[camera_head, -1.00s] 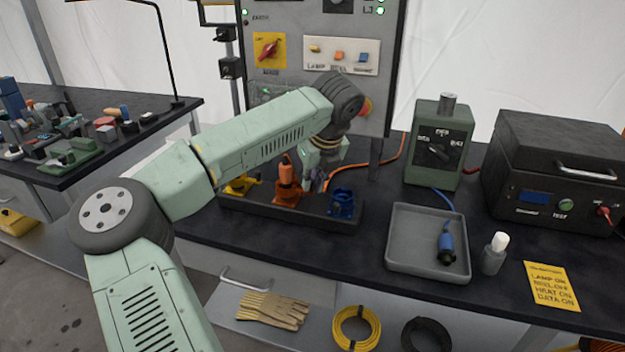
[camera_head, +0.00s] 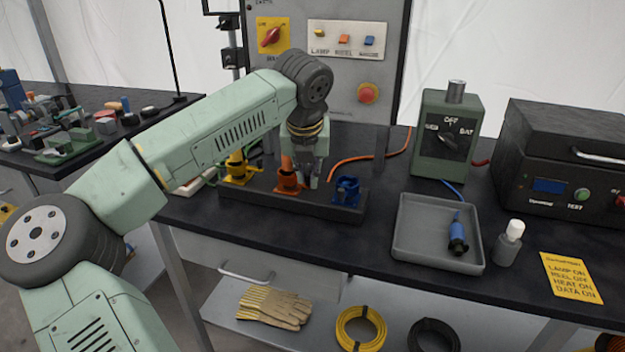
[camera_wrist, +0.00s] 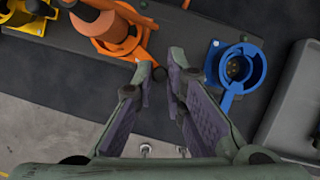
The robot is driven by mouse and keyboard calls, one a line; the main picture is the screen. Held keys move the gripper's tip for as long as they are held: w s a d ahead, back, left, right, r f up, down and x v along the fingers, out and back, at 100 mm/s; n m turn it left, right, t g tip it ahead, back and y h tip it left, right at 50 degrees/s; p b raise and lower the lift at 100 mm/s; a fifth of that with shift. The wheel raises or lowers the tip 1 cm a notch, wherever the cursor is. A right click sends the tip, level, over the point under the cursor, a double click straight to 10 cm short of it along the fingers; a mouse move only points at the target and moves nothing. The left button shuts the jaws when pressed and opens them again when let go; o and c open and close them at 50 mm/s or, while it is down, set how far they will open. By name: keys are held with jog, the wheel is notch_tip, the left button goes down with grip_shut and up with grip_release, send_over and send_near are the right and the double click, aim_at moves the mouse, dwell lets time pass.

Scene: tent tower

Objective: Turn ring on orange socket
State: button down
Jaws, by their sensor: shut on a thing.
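The orange socket (camera_head: 287,182) stands in the middle of a dark strip on the bench, with an orange plug (camera_wrist: 110,25) in it. My gripper (camera_wrist: 160,75) is shut on the ring's arm at that knob; the exact contact is partly hidden by the fingers. In the head view my gripper (camera_head: 308,178) points down just right of the orange socket.
A yellow socket (camera_head: 238,168) stands to the left and an open blue socket (camera_head: 346,190) close on the right. A grey tray (camera_head: 405,250) with a blue plug (camera_head: 458,236) lies further right. The control panel (camera_head: 400,60) rises behind.

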jog(key=s+a+m+g+h+p, duration=0.1)
jog(key=a+m, duration=0.5)
jog(key=m, duration=0.6)
jog(key=shift+a+g+h+p, duration=0.35)
jog(key=shift+g+h+p, duration=0.5)
jog(key=shift+h, duration=0.55)
jog(key=c, duration=1.6)
grip_release()
jog(key=shift+c, duration=0.2)
jog(key=v, duration=1.2)
